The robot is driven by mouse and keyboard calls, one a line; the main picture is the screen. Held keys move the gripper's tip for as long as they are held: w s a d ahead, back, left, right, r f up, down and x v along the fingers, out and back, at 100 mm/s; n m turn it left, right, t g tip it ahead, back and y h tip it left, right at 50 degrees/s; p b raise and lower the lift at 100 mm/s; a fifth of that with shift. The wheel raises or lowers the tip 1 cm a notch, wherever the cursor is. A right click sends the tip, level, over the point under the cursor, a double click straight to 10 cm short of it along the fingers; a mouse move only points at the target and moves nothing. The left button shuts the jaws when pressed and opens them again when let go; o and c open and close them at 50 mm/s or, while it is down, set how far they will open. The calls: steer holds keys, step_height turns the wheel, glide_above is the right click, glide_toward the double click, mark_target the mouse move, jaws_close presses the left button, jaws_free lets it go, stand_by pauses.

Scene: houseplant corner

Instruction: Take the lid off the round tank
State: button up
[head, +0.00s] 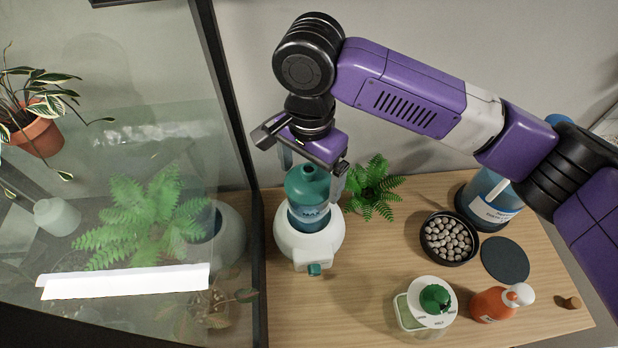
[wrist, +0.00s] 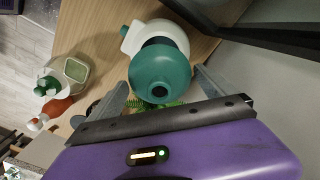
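The round tank (head: 312,217), a blue see-through vessel marked MAX, stands upright in a white rounded base (head: 310,246) with a small teal tap at its front. Its teal domed lid (head: 307,183) is on top; in the wrist view the lid (wrist: 160,74) shows from above with a dark round spot. My gripper (head: 313,172) is just above and around the lid, pointing down. In the wrist view its two fingers (wrist: 162,82) are spread, one on each side of the lid, with what look like small gaps. Whether either finger touches is unclear.
A glass case (head: 232,90) with plants stands close on the left. A fern (head: 373,188) is right behind the tank. A black bowl of pebbles (head: 449,239), dark disc (head: 505,260), green-topped jar (head: 435,300), orange bottle (head: 493,304) and blue container (head: 490,200) stand right.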

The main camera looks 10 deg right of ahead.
steer(key=c, duration=0.9)
steer(key=shift+r, duration=0.1)
